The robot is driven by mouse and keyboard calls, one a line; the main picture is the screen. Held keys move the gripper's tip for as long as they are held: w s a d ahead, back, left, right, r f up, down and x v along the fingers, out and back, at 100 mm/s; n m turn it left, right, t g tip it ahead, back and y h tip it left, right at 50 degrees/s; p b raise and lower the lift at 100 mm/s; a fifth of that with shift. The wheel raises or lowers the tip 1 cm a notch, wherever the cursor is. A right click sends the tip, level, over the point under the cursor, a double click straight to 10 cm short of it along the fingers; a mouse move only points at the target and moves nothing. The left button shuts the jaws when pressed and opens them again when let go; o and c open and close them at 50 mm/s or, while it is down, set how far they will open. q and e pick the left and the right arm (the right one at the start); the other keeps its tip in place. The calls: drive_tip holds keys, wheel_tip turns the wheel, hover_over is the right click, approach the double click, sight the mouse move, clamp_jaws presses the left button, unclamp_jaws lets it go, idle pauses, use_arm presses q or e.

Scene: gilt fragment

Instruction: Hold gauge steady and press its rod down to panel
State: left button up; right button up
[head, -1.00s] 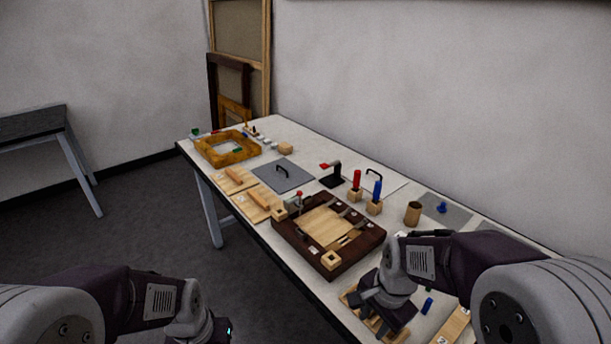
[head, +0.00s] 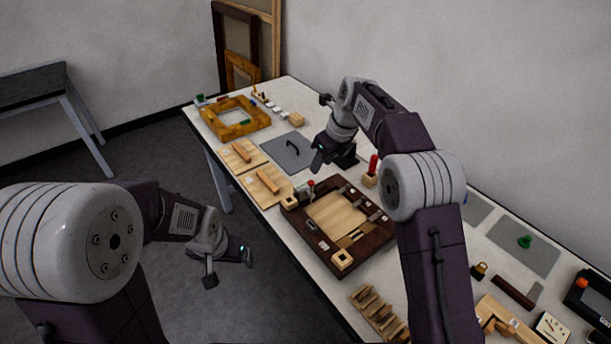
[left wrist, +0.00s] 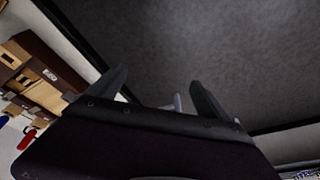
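The dark-framed tray with a pale wood panel (head: 338,212) lies mid-table. A small upright piece with a red top (head: 311,185) stands at its far-left edge; I cannot tell whether this is the gauge. Wooden blocks with square openings sit at the tray's left corner (head: 289,202) and near corner (head: 342,259). My left gripper (head: 228,268) is open and empty beyond the table's left edge, over the floor; its spread fingers also show in the left wrist view (left wrist: 160,92). My right gripper (head: 323,160) is above the table behind the tray, near a black stand (head: 346,161) it partly hides; its opening is unclear.
A red-handled tool (head: 372,165) stands in a block behind the tray. A slatted wooden rack (head: 379,312) lies in front. My right arm hides part of the table.

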use_arm(q)
drive_tip(key=w+m+t, duration=0.2)
drive_tip(key=w+t, duration=0.1)
drive_tip(key=w, duration=1.1)
drive_tip(key=m+t+h, duration=0.2)
drive_tip(key=m+h, duration=0.6)
drive_tip(key=h, duration=0.3)
approach(314, 188)
drive_tip(key=shift+w+f, duration=0.35)
drive_tip(key=shift+w, duration=0.15)
drive_tip(key=shift+s+d, duration=0.15)
drive_tip(key=shift+d, duration=0.1)
drive_tip(key=shift+d+f, duration=0.15)
drive_tip(key=shift+d, duration=0.1)
drive_tip(key=x, duration=0.8)
drive_tip(key=shift+w+d, duration=0.15)
drive_tip(key=shift+w, duration=0.05)
use_arm(e)
drive_tip(key=shift+w+f, duration=0.2)
drive_tip(key=shift+w, duration=0.15)
